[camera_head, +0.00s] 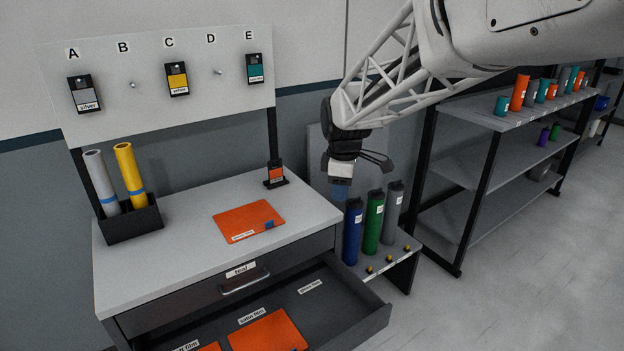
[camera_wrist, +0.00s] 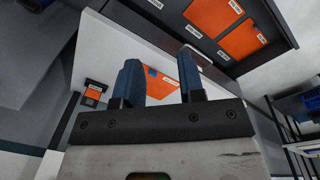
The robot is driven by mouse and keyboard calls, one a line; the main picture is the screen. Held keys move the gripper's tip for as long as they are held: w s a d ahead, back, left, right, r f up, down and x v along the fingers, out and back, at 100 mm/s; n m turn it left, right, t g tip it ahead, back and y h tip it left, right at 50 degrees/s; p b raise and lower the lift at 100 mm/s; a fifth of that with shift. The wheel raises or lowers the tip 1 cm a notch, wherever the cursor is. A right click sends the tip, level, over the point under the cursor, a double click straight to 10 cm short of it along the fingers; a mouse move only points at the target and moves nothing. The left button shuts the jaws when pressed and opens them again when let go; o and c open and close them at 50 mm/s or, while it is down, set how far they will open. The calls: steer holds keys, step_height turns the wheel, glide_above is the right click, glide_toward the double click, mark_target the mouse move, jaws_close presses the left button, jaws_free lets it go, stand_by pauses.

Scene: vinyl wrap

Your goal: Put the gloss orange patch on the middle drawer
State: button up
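An orange patch (camera_head: 248,219) with a small blue tab and a white label that seems to read gloss film lies flat on the white cabinet top. The open drawer (camera_head: 345,309), below a shut drawer labelled teal (camera_head: 240,269), holds a satin film orange patch (camera_head: 267,331) and a partly cut-off orange patch (camera_head: 209,347). Its right part, by a gloss film label (camera_head: 310,286), is bare. My gripper (camera_head: 340,190) hangs right of the cabinet top, apart from the patch. In the wrist view its blue fingers (camera_wrist: 160,88) are spread and empty, the patch (camera_wrist: 160,82) beyond them.
A holder with silver and yellow rolls (camera_head: 130,176) stands at the cabinet's left. A small orange swatch stand (camera_head: 275,174) is at the back right. Blue, green and grey rolls (camera_head: 373,222) stand on a low side shelf. A shelving rack (camera_head: 500,150) is further right.

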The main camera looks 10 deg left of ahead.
steer(key=w+a+f+n, duration=0.4)
steer(key=w+a+f, duration=0.1)
steer(key=a, duration=0.5)
steer(key=n, duration=0.5)
glide_above(271, 221)
steer(key=shift+g, duration=0.4)
step_height(271, 221, down, 7)
steer(key=shift+r, duration=0.1)
steer(key=shift+f, duration=1.35)
steer(key=shift+a+f, duration=0.15)
steer(key=shift+f, duration=2.45)
jaws_close()
